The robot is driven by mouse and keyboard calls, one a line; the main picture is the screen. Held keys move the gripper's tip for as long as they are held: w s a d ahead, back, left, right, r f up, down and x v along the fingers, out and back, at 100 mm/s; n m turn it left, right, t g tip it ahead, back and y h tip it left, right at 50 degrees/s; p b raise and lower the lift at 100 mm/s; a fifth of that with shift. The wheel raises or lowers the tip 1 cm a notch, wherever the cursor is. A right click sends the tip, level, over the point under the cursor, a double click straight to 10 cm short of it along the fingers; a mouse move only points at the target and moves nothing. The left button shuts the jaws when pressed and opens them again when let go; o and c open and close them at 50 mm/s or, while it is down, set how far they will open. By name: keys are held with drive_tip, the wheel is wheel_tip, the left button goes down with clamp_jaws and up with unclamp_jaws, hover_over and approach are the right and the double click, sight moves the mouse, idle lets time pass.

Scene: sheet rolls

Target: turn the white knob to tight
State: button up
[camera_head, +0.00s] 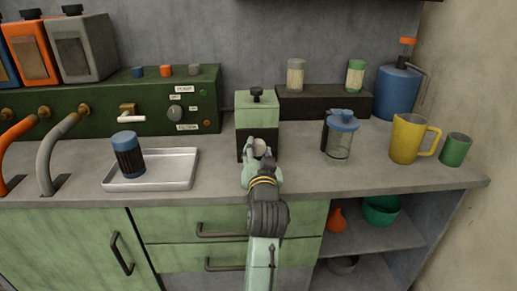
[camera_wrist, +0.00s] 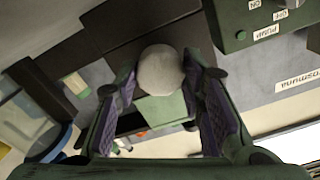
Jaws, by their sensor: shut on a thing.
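The white knob (camera_wrist: 161,70) is round and pale, and sits on the front of a green and black box (camera_head: 256,112) on the counter. In the head view the knob (camera_head: 260,147) shows just past my fingers. My gripper (camera_head: 259,160) reaches the front of the box from below. In the wrist view my gripper (camera_wrist: 163,92) has a finger on each side of the knob and is shut on it. Any mark for tight is not visible, so I cannot tell the knob's setting.
A metal tray (camera_head: 185,180) with a blue-capped jar (camera_head: 127,154) lies left of the box. A blue-lidded clear jar (camera_head: 341,136), a yellow mug (camera_head: 408,138) and a green cup (camera_head: 455,149) stand to the right. A green control panel (camera_head: 150,104) runs behind the tray.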

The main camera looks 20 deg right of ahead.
drive_tip(key=m+p, duration=0.1)
drive_tip(key=m, duration=0.3)
drive_tip(key=shift+m+p, duration=0.3)
drive_tip(key=m+p, duration=0.1)
drive_tip(key=m, duration=0.2)
drive_tip(key=shift+m, duration=0.3)
drive_tip(key=m+p, duration=0.1)
drive_tip(key=m, duration=0.3)
drive_tip(key=shift+m, duration=0.3)
drive_tip(key=m, duration=0.3)
drive_tip(key=shift+m, duration=0.3)
drive_tip(key=m, duration=0.4)
drive_tip(key=shift+f+m, duration=0.1)
drive_tip(key=shift+m, duration=0.2)
drive_tip(key=m, duration=0.3)
drive_tip(key=shift+m, duration=0.3)
drive_tip(key=m, duration=0.3)
drive_tip(key=shift+m+b, duration=0.3)
drive_tip(key=shift+b, duration=0.05)
drive_tip(key=m+b, duration=0.1)
drive_tip(key=m, duration=0.3)
drive_tip(key=shift+m, duration=0.3)
